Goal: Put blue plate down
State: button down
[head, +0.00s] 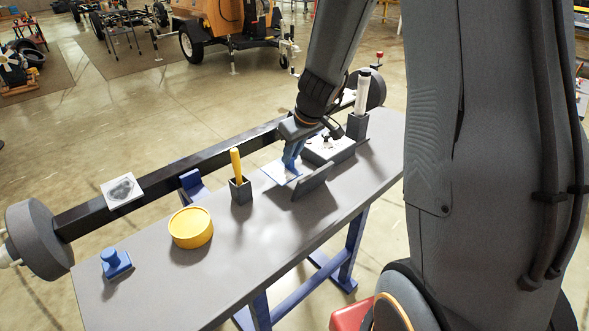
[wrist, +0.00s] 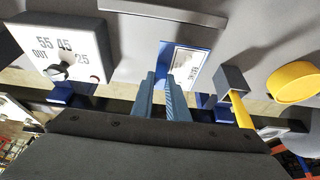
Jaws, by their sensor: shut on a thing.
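The blue plate (wrist: 190,65) carries a white label with dark print. It also shows in the head view (head: 274,172), tilted above the back part of the grey bench (head: 220,275). My gripper (wrist: 165,78) is shut on the plate's near edge. In the head view my gripper (head: 292,160) reaches down from above, and its fingers hide part of the plate. A grey angled holder (head: 311,183) stands just in front of the plate. I cannot tell whether the plate touches the holder or the bench.
A white dial box (head: 326,149) stands right of my gripper, close by. To the left are a grey cup with a yellow handle (head: 237,165), a yellow tin (head: 191,228), and a blue knobbed block (head: 115,264). A dark beam (head: 160,182) runs behind the bench.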

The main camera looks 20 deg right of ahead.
aim_at(292, 164)
jog(key=shift+f+b, duration=0.65)
jog(key=shift+f, duration=1.65)
jog(key=shift+f, duration=0.15)
jog(key=c, duration=1.7)
grip_release()
jog(key=shift+c, duration=0.2)
jog(key=p+v, duration=0.1)
jog(key=v, duration=1)
jog(key=s+a+m+g+h, duration=0.1)
jog(key=s+a+m, duration=0.1)
jog(key=s, duration=0.6)
jog(key=s+a+f+m+g, duration=0.1)
jog(key=s+a+m, duration=0.1)
jog(key=s, duration=0.6)
jog(key=shift+s+f+h, duration=0.2)
jog(key=shift+f+h, duration=0.1)
jog(key=shift+h, duration=0.1)
jog(key=shift+a, duration=0.15)
